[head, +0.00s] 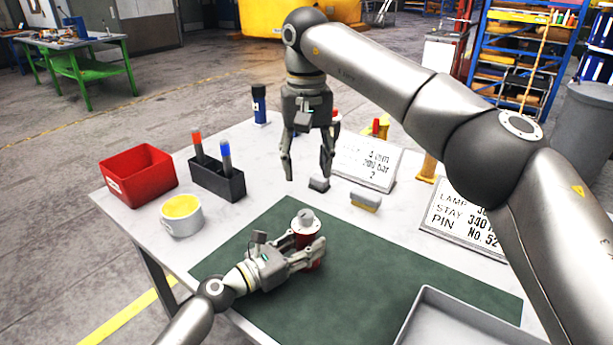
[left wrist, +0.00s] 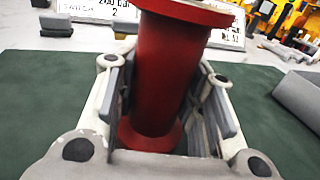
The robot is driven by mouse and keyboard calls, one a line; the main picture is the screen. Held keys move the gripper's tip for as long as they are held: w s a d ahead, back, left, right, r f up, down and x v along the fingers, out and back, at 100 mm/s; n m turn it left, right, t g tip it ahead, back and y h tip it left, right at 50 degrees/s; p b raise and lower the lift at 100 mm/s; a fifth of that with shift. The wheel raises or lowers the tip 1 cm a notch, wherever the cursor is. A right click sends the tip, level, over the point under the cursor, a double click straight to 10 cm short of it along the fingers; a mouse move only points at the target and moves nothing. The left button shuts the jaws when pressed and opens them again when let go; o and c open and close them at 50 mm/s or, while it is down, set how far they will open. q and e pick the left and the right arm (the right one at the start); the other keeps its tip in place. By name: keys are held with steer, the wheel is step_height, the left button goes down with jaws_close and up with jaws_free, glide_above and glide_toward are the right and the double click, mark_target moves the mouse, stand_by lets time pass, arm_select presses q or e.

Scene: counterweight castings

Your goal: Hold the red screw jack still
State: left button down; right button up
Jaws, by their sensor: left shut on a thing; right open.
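The red screw jack (head: 303,241) stands on the green mat (head: 390,279), with a pale grey cap on top. In the left wrist view its red body (left wrist: 168,75) fills the middle, between the two fingers. My left gripper (head: 308,258) is shut on the jack from the left, low on its body. Part of the jack is hidden behind the fingers. My right gripper (head: 308,176) is open and points down beyond the jack, over the back of the table. A small dark grey block (head: 319,184) is just below its fingertips; I cannot tell whether they touch.
A red bin (head: 138,176), a dark holder with two markers (head: 217,180) and a yellow-filled tub (head: 181,216) stand at left. A grey-yellow block (head: 365,202) and lettered boards (head: 367,164) lie behind the mat. A grey tray (head: 440,318) is at front right.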

stand_by(0.3)
arm_select(q)
steer(key=c, duration=0.9)
jaws_free()
steer(key=shift+o, duration=0.2)
steer(key=shift+a, duration=0.1)
